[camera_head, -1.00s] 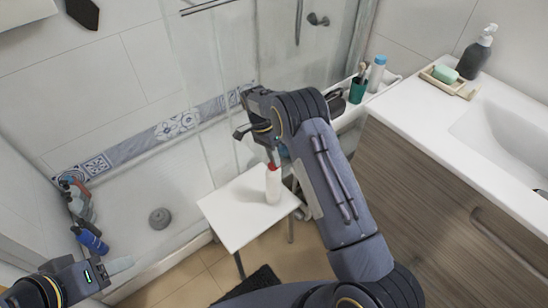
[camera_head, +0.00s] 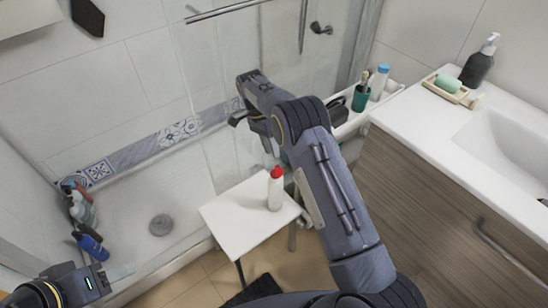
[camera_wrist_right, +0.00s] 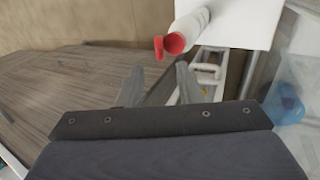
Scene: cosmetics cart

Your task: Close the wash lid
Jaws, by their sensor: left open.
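The wash bottle (camera_head: 275,192) is white with a red cap and stands upright on a small white stool (camera_head: 238,222). In the right wrist view the bottle (camera_wrist_right: 194,25) shows at the top, and a small red lid piece (camera_wrist_right: 158,48) sticks out beside its red cap (camera_wrist_right: 175,43), looking open. My right gripper (camera_head: 254,134) is above and behind the bottle, apart from it. In the wrist view its fingers (camera_wrist_right: 160,84) are spread with nothing between them. My left gripper (camera_head: 113,277) is open and empty at the lower left, far from the bottle.
A white washbasin counter (camera_head: 412,112) with a soap dish (camera_head: 452,90) and dark dispenser (camera_head: 478,64) is at the right. A ledge behind my right arm holds a green cup (camera_head: 361,98). Several bottles (camera_head: 84,212) stand on the shower's left edge.

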